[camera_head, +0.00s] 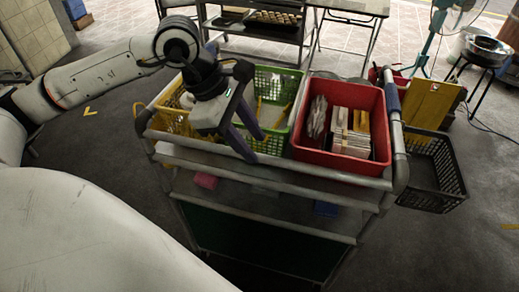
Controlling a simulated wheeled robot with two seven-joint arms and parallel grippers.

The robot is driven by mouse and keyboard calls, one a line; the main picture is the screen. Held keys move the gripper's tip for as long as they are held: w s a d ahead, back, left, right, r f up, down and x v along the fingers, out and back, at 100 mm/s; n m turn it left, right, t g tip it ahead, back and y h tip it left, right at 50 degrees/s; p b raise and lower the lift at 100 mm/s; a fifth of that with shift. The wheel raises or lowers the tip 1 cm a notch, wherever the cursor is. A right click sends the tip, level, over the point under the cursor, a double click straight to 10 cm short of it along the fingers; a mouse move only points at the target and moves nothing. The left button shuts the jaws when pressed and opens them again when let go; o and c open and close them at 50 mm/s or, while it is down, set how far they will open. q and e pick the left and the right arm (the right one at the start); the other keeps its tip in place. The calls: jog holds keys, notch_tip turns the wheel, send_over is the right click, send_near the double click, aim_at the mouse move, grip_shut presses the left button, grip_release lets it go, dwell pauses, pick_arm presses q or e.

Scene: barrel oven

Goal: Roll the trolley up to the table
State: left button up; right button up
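The metal trolley (270,165) stands in front of me, with baskets on its top and lower shelves below. My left gripper (257,148) hangs over the trolley's near left part, above the yellow and green baskets. Its two dark fingers point down and are spread apart with nothing seen between them. I cannot tell whether the fingertips touch the near rim. A light-topped table (358,6) with metal legs shows at the top, beyond the trolley and apart from it. My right gripper is not in view.
On the trolley are a yellow basket (172,122), a green basket (275,143) and a red bin (343,157) of packets. A black crate (432,180) hangs or stands at its right. A rack (265,33) stands behind. A fan stand and metal bowl (486,46) are at right. Floor at left is open.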

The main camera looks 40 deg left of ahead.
aim_at(263, 156)
pick_arm(q)
jog(key=shift+x, duration=1.95)
grip_shut()
